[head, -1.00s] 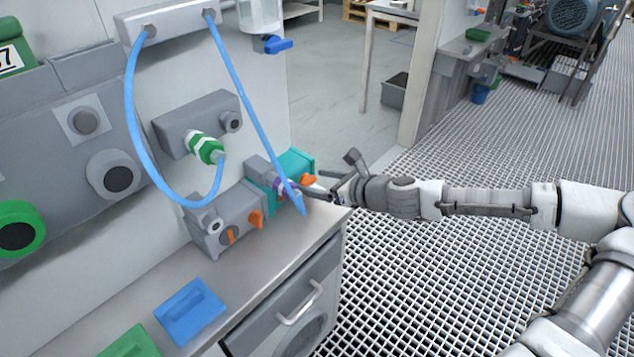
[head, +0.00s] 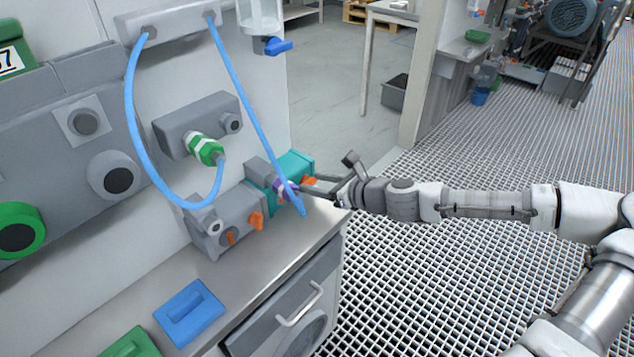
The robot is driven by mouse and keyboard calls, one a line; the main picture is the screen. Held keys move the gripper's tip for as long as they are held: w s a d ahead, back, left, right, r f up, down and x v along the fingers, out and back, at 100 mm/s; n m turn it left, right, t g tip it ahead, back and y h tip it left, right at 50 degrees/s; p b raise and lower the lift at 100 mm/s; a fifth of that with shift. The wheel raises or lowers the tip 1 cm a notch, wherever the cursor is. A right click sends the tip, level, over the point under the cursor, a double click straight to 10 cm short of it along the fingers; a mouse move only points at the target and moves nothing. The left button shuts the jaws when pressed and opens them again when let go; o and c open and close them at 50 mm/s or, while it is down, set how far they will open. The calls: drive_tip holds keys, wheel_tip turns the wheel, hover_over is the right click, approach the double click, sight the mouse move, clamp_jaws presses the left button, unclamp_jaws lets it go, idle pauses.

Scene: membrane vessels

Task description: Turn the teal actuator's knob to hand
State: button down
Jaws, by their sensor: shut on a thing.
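The teal actuator (head: 296,165) sits at the far end of the steel bench, beside a matching grey one. An orange knob (head: 308,181) shows on its right-hand face. My gripper (head: 311,186) reaches in from the right, with its fingertips at this face. It is shut on what looks like the orange knob. The fingers hide part of the knob, so its exact pointing is hard to read. A purple ring (head: 287,190) shows on the actuator's front, partly behind a blue hose (head: 249,110).
The grey actuator (head: 226,222) with orange knobs (head: 257,221) stands just left. The hose's free end hangs close to my fingers. A blue block (head: 190,312) and a green block (head: 130,345) lie nearer on the bench. Grating floor (head: 430,270) is open to the right.

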drive_tip(key=shift+s+a+f+n+t+h, duration=0.15)
drive_tip(key=shift+n+t+h, duration=0.1)
drive_tip(key=shift+n, duration=0.3)
drive_tip(key=shift+s+a+r+n+t+h, duration=0.1)
drive_tip(key=shift+n+t+h, duration=0.15)
drive_tip(key=shift+n, duration=0.3)
drive_tip(key=n+b, duration=0.1)
drive_tip(key=n+t+h, duration=0.1)
drive_tip(key=shift+s+a+f+n+t+b, duration=0.15)
drive_tip(key=shift+f+n+t+b, duration=0.15)
drive_tip(key=shift+b, duration=0.1)
drive_tip(key=n+t+b, duration=0.1)
drive_tip(key=n, duration=0.1)
drive_tip(key=n+t+b, duration=0.1)
drive_tip(key=n, duration=0.1)
drive_tip(key=shift+s+a+f+h+b, duration=0.15)
drive_tip(key=shift+f+h+b, duration=0.15)
drive_tip(key=shift+f+b, duration=0.1)
drive_tip(key=shift+n+t+b, duration=0.7)
drive_tip(key=shift+n+b, duration=0.25)
drive_tip(key=shift+n, duration=0.25)
drive_tip(key=shift+c, duration=1.4)
unclamp_jaws()
drive_tip(key=shift+r, duration=0.1)
